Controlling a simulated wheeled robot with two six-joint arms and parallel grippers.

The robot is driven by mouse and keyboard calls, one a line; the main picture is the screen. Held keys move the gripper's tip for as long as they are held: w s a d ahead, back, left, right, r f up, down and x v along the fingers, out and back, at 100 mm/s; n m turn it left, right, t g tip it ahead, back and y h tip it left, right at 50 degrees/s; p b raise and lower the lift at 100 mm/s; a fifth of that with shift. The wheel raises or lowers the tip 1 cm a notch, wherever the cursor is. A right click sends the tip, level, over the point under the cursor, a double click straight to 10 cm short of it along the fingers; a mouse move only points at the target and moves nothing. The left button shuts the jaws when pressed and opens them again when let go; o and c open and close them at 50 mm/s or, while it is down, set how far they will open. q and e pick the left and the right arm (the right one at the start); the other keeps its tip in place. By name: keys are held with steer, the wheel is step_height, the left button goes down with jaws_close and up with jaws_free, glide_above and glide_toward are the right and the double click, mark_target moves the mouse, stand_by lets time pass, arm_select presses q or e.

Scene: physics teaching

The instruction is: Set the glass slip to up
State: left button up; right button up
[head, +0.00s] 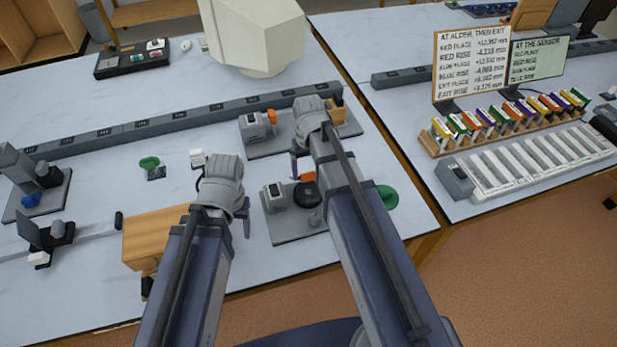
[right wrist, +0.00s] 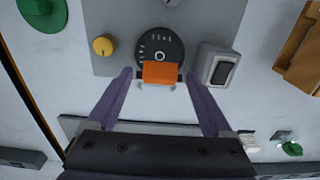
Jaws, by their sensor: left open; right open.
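A grey base plate (head: 290,232) near the table's front edge carries a black dial (head: 306,195) with an orange tab (head: 307,177) on its far side. In the right wrist view the dial (right wrist: 160,46) has white marks, and the orange tab (right wrist: 160,73) lies across its rim. I cannot tell which part is called the glass slip. My right gripper (right wrist: 160,80) is open, one purple finger on each side of the orange tab, with gaps visible. In the head view my right arm hides part of this unit. My left gripper (head: 220,214) is open and empty, left of the unit.
A switch box (right wrist: 217,66) and yellow knob (right wrist: 103,46) flank the dial. A second unit with an orange part (head: 272,117) stands behind. A wooden block (head: 155,236) is beside my left arm. A green disc (head: 387,196) lies right of my right arm.

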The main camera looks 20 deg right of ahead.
steer(key=shift+f, duration=0.25)
jaws_close()
stand_by(0.6)
stand_by(0.3)
